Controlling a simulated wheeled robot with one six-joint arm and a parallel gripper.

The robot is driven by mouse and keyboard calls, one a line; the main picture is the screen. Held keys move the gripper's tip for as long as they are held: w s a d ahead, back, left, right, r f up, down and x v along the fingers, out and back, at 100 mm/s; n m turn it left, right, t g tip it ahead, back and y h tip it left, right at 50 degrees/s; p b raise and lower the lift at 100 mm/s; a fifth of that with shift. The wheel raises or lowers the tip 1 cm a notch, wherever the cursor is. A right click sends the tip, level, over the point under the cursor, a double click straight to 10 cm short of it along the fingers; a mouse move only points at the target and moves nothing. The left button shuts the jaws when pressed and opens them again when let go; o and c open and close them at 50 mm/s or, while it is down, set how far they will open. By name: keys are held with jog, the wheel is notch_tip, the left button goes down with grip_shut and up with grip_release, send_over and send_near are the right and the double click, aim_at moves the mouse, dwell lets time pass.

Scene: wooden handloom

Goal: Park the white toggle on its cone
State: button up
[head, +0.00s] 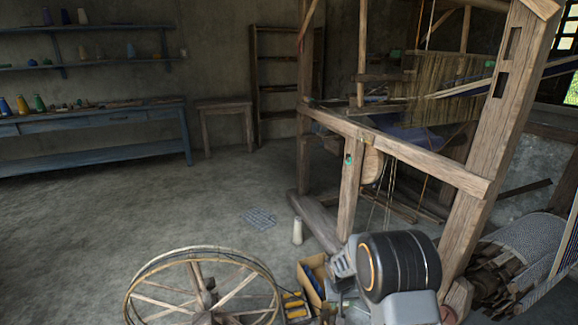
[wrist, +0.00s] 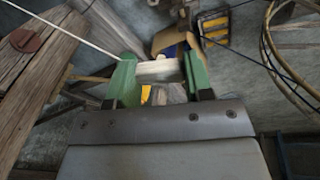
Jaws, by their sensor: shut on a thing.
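My gripper (wrist: 158,74) shows in the wrist view with its two green fingers closed on a pale, cream-white toggle (wrist: 158,70), which lies crosswise between them. A white cord (wrist: 62,33) runs taut from the upper left to the left finger. In the head view my arm hides the fingers and the toggle. A white cone (head: 297,231) stands upright on the floor beside the loom's base beam, left of my arm. I cannot make out the cone in the wrist view.
The wooden loom (head: 395,155) stands at the right, close to my arm. A spinning wheel (head: 134,308) is at the lower left. A cardboard box (head: 306,277) with blue items and a tray of yellow spools (head: 294,306) lie between.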

jog(key=s+r+p, duration=0.3)
jog(key=r+p, duration=0.9)
jog(key=p, duration=0.1)
jog(key=s+r+p, duration=0.4)
jog(key=r+p, duration=0.9)
jog(key=shift+s+p, duration=0.3)
jog(key=shift+p, duration=0.1)
jog(key=shift+f, duration=0.1)
